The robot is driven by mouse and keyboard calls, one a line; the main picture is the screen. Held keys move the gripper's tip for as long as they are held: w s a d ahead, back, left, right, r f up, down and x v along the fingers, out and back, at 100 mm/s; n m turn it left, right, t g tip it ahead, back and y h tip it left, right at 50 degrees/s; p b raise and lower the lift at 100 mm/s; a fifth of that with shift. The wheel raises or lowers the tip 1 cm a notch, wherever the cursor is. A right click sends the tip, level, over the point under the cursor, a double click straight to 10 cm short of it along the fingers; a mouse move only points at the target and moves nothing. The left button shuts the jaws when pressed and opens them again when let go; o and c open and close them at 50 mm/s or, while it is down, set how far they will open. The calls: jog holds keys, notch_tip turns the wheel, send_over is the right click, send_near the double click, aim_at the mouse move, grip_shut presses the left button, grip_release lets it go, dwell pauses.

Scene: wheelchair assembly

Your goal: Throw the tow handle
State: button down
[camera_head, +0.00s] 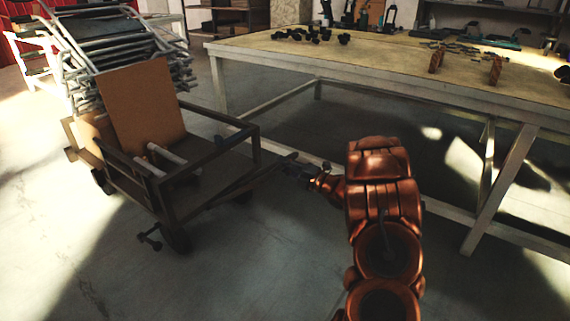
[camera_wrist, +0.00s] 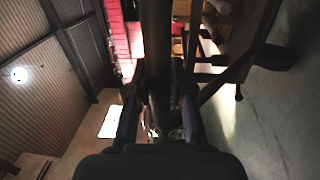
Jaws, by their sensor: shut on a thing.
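The tow handle (camera_head: 235,184) is a dark bar that slants up and right from the front of a dark cart (camera_head: 205,158). My gripper (camera_head: 298,170) is at the bar's upper right end, in front of the table. The wrist view shows the dark bar (camera_wrist: 157,60) running up between the two fingers of my gripper (camera_wrist: 160,108), which are shut on it. The fingers hide part of the bar in that view. The exact point of the bar's joint with the cart is hard to make out.
The cart carries a brown board (camera_head: 145,105) and light rolls (camera_head: 165,152). Stacked metal frames (camera_head: 120,45) stand behind it. A long table (camera_head: 400,65) with black parts and wooden blocks stands right of the cart. The floor (camera_head: 250,265) in front is clear.

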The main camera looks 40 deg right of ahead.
jog(key=shift+f, duration=0.1)
jog(key=c, duration=1)
grip_release()
jog(key=v, duration=1.2)
